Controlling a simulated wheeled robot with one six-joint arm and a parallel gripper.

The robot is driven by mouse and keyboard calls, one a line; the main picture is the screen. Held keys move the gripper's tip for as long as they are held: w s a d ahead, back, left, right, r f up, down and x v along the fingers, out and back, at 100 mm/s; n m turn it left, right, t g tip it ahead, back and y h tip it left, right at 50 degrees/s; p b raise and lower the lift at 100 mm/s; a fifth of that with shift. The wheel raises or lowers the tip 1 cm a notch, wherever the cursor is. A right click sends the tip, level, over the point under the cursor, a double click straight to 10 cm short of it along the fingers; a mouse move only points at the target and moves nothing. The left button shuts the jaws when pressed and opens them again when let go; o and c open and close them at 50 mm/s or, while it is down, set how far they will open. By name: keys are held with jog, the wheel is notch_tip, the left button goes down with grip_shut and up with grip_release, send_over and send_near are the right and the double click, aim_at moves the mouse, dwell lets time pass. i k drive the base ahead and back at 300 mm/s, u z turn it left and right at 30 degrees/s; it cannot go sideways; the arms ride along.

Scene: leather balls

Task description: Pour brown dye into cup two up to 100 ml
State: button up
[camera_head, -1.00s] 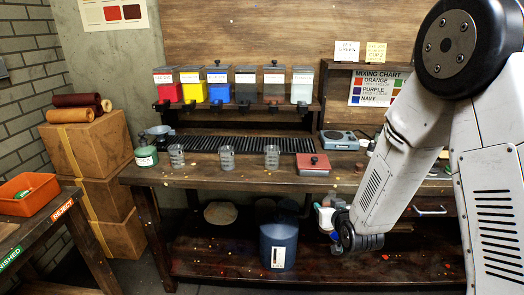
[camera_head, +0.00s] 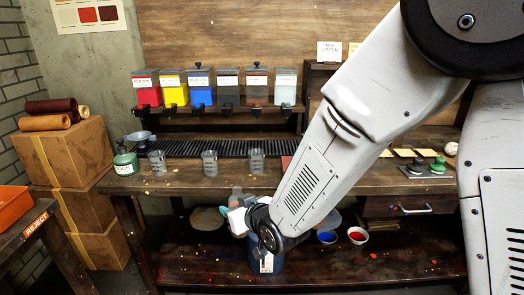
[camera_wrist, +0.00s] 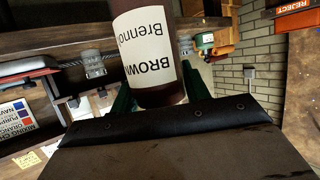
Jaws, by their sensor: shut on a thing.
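My gripper (camera_wrist: 158,98) is shut on a bottle (camera_wrist: 150,62) with a white label reading "BROWN" and "Brenno". The bottle's far end runs out of the wrist view. In the head view, my gripper (camera_head: 242,213) is in front of the workbench's edge, below the cups. The bottle is hard to make out there. Three clear cups stand in a row on the bench: a left cup (camera_head: 157,164), a middle cup (camera_head: 210,164) and a right cup (camera_head: 257,163). I cannot read any numbers on them. Their contents are unclear.
The workbench (camera_head: 180,183) has a green jar (camera_head: 126,164) left of the cups. Colored dispensers (camera_head: 201,88) line the shelf behind. Stacked boxes (camera_head: 75,150) stand left.

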aim_at(256, 162)
jog(key=i, duration=0.95)
jog(key=u, duration=0.05)
